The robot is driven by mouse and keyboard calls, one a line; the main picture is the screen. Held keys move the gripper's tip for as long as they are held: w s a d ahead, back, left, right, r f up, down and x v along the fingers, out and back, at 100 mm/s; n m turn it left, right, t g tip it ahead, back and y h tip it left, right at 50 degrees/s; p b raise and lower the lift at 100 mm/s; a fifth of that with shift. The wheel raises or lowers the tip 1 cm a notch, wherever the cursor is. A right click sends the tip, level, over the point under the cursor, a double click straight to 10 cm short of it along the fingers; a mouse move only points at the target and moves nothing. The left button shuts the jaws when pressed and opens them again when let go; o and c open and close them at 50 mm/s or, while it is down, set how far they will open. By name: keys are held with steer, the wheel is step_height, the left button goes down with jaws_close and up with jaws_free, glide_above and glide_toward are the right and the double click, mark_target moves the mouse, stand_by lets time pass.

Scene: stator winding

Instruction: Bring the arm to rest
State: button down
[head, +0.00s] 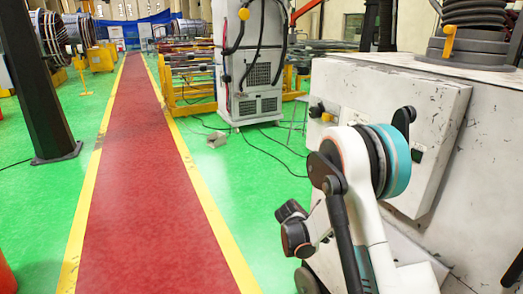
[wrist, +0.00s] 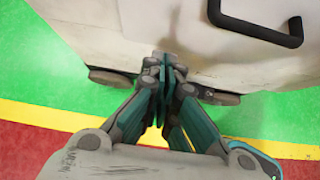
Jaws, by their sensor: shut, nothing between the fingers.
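My arm, with white links and a teal band, is folded at the right of the head view, in front of the white machine cabinet (head: 390,100). My gripper (wrist: 166,75) points away from the camera in the wrist view. Its teal and grey fingers meet at the tips, and nothing shows between them. The tips appear in front of the lower part of a white cabinet (wrist: 110,35) with a black handle (wrist: 262,35); I cannot tell whether they touch it. The fingertips cannot be made out in the head view.
A red walkway (head: 135,200) with yellow edges runs clear into the distance. A dark post (head: 38,80) stands on its left. A white control cabinet (head: 248,65) and yellow racks stand on its right, with cables on the green floor (head: 245,170).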

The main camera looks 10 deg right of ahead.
steer(key=s+a+r+m+t+y, duration=0.1)
steer(key=s+a+r+m+y, duration=0.15)
steer(key=s+r+m, duration=0.55)
steer(key=s+a+r+m+t+y, duration=0.1)
steer(key=s+a+r+m+y, duration=0.3)
steer(key=r, duration=0.9)
steer(key=s+a+r+m, duration=0.1)
steer(key=s+m, duration=0.2)
steer(key=s, duration=0.4)
steer(key=s+a+r+m+t+y, duration=0.1)
steer(key=s+a+r+m, duration=0.1)
steer(key=s, duration=0.5)
steer(key=s+a+r+m+t, duration=0.1)
steer(key=s+a+m, duration=0.1)
steer(key=s+m, duration=0.2)
steer(key=shift+s+a+r+m+y, duration=0.25)
steer(key=shift+s+m+y, duration=0.1)
steer(key=shift+s, duration=1.25)
